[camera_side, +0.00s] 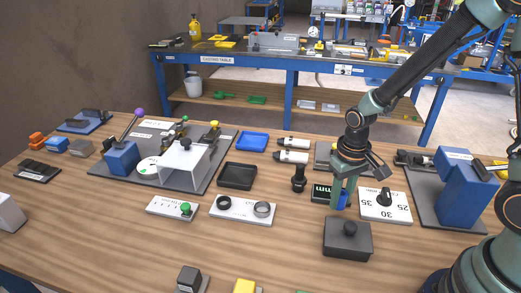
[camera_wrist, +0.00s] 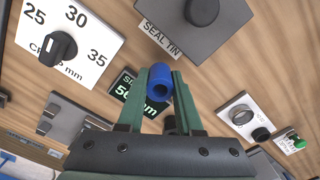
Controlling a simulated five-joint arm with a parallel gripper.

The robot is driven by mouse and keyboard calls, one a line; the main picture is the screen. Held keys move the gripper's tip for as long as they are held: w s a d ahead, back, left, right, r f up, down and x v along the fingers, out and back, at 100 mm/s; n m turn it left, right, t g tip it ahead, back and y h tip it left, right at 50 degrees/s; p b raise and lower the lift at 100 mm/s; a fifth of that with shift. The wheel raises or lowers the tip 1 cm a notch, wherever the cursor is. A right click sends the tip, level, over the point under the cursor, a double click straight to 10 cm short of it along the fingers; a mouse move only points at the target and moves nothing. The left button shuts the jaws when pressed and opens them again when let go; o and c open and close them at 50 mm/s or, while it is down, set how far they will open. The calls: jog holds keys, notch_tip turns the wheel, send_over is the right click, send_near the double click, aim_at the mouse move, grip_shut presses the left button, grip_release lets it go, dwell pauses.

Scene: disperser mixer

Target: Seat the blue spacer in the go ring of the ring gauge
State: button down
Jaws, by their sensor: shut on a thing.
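The blue spacer (camera_wrist: 159,83) is a short hollow cylinder, held between the green fingertips of my gripper (camera_wrist: 165,90). In the side view my gripper (camera_side: 343,193) points down with the spacer (camera_side: 345,199) low between its fingers, beside the dial plate. The ring gauge (camera_side: 238,219) is a white plate with a black ring (camera_side: 224,202) at left and a silver ring (camera_side: 263,209) at right. It lies left of my gripper, apart from the spacer, and also shows in the wrist view (camera_wrist: 232,104). I cannot read which ring is the go ring.
A dark lidded seal tin (camera_side: 347,241) stands in front of my gripper. The dial plate (camera_side: 397,213) is to its right, and a small display (camera_side: 322,193) is close by its left. A black upright tool (camera_side: 298,178) stands between gripper and gauge. Bare wood lies before the gauge.

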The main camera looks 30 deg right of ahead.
aim_at(339, 208)
jog(key=shift+f, duration=1.85)
jog(key=shift+f, duration=0.15)
jog(key=c, duration=0.6)
grip_release()
notch_tip(339, 208, up, 12)
jog(key=shift+r, duration=0.25)
jog(key=s+r+t, duration=0.1)
jog(key=r, duration=0.3)
jog(key=s+d+r+n+t, duration=0.1)
jog(key=r+t, duration=0.1)
jog(key=r, duration=0.1)
jog(key=s+r+t, duration=0.1)
jog(key=r+t, duration=0.1)
jog(key=r, duration=0.2)
jog(key=shift+s+d+r+n, duration=0.15)
jog(key=shift+s+r+n, duration=0.1)
jog(key=shift+r+n, duration=0.05)
jog(key=shift+o, duration=0.7)
jog(key=shift+s+r+t, duration=0.25)
jog(key=shift+r+t, duration=0.05)
jog(key=shift+r, duration=0.05)
